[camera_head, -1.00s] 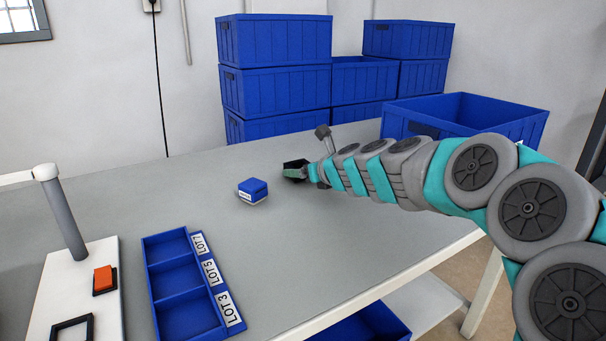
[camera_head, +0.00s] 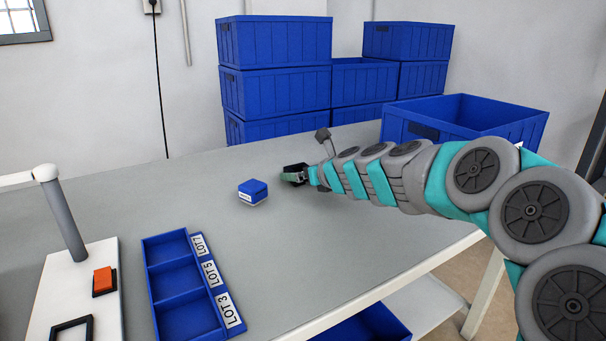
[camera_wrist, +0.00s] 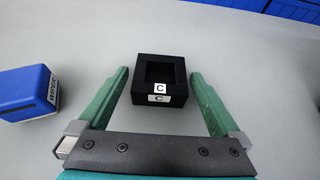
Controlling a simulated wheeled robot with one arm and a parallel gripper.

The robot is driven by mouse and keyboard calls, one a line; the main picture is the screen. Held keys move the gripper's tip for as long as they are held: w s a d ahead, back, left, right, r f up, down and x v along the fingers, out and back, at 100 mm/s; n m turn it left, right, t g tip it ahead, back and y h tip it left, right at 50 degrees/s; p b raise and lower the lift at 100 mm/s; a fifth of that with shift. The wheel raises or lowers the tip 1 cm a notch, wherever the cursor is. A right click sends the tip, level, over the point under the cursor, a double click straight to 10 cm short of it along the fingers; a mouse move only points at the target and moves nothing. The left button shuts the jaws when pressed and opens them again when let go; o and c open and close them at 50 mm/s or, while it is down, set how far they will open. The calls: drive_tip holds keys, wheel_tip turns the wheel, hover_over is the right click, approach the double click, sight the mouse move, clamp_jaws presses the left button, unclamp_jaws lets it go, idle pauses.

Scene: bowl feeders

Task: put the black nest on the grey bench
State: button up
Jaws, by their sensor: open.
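The black nest (camera_wrist: 161,78) is a square black block with a hollow top and white "C" labels. In the wrist view it stands upright on the grey bench (camera_wrist: 215,40), ahead of and between the tips of my gripper (camera_wrist: 160,88). The green fingers are apart, with a gap on each side of the nest. In the head view my gripper (camera_head: 296,178) is low over the bench (camera_head: 330,240), and the nest (camera_head: 293,168) shows only partly behind it.
A blue and white box marked "WIPER" (camera_head: 252,192) stands left of my gripper. A blue tray with LOT labels (camera_head: 168,249) lies at the front left, beside a white stand with an orange button (camera_head: 104,280). Blue crates (camera_head: 275,95) are stacked behind; an open crate (camera_head: 460,118) is at right.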

drive_tip(key=v, duration=1.2)
drive_tip(key=shift+p, duration=0.3)
